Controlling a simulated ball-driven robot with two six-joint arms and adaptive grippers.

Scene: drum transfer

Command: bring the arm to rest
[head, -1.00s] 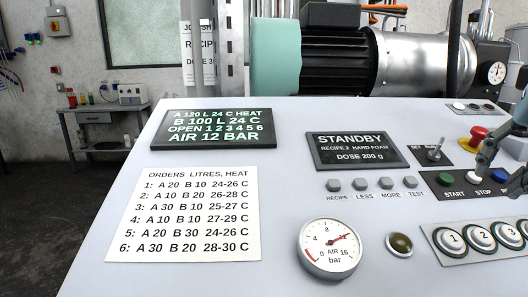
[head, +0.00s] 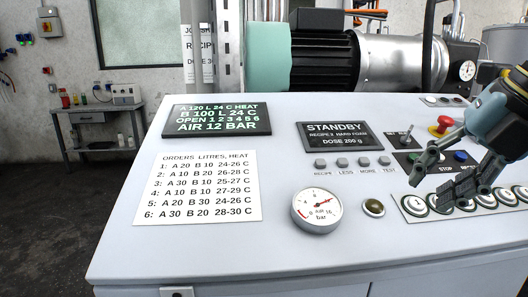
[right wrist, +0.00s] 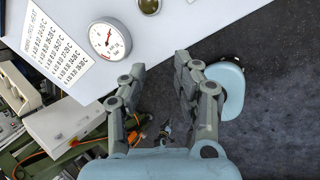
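My right gripper (head: 430,191) is at the right of the head view, in front of the control panel's right side. It also shows in the right wrist view (right wrist: 160,66), where its two dark fingers are spread apart with nothing between them. It covers part of the row of numbered buttons (head: 508,197) and part of the start/stop button strip. I cannot tell its exact height above the panel. My left gripper is not in view.
The pale console (head: 120,235) carries a standby display (head: 345,143), an air gauge (head: 317,208), a green-brown lamp (head: 374,207), a red emergency knob (head: 441,126) and an orders sheet (head: 207,188). Dark floor (right wrist: 275,90) lies beyond the console edge in the right wrist view.

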